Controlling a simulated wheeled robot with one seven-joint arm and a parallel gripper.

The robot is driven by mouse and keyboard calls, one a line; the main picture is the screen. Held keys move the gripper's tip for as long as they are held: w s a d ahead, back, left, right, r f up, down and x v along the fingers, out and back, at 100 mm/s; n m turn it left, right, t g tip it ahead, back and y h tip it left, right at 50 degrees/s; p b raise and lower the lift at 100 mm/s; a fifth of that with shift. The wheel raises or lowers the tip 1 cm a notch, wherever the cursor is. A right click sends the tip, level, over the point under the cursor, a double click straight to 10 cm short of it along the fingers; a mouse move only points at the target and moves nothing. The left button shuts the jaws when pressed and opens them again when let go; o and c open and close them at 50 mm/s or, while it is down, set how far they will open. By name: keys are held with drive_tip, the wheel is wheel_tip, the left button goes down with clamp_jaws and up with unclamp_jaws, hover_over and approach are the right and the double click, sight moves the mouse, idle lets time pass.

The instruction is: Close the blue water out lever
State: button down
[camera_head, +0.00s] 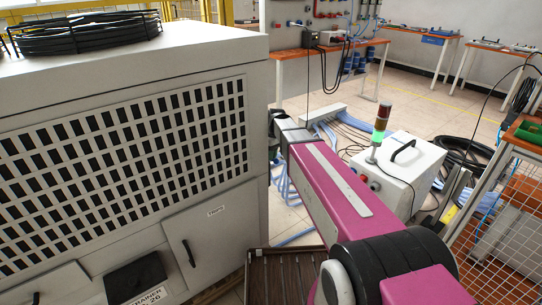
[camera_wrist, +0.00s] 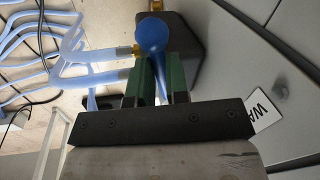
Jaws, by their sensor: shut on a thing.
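In the wrist view the blue water out lever (camera_wrist: 152,34) shows as a rounded blue end with a blue part running down between my fingers. My gripper (camera_wrist: 160,72) has two green fingers, one on each side of the lever, and is shut on it. Brass fittings show beside the lever's round end, with a dark block behind. In the head view my arm reaches to the right edge of the grey cabinet (camera_head: 215,190). The lever and my fingertips are hidden there.
Pale blue hoses (camera_wrist: 75,55) run left of the lever. A partly covered white label (camera_wrist: 262,112) is on the cabinet face. In the head view a white box (camera_head: 400,170) with a signal light (camera_head: 381,125) stands right of my arm, near a mesh-sided bench (camera_head: 500,190).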

drive_tip(key=shift+s+a+m, duration=0.3)
drive_tip(key=shift+m, duration=0.4)
drive_tip(key=shift+s+a+m, duration=0.25)
drive_tip(key=shift+a+m, duration=0.05)
drive_tip(key=shift+m, duration=0.4)
drive_tip(key=c, duration=1.1)
unclamp_jaws()
drive_tip(key=shift+r, duration=0.15)
wheel_tip(320, 180, up, 10)
drive_tip(key=w+d, duration=0.1)
drive_tip(key=shift+d+r, duration=0.2)
drive_tip(key=shift+d, duration=0.2)
drive_tip(key=shift+f, duration=0.1)
drive_tip(key=s+d+f+m, duration=0.3)
drive_tip(key=s+d+f, duration=0.3)
drive_tip(key=s+f, duration=0.3)
drive_tip(key=s+d+f+m+t+h, duration=0.1)
drive_tip(key=s+d+f+m, duration=0.2)
drive_tip(key=s+d+f, duration=0.4)
drive_tip(key=s+f, duration=0.2)
drive_tip(key=shift+s+m+t+h, duration=0.3)
drive_tip(key=shift+s, duration=0.1)
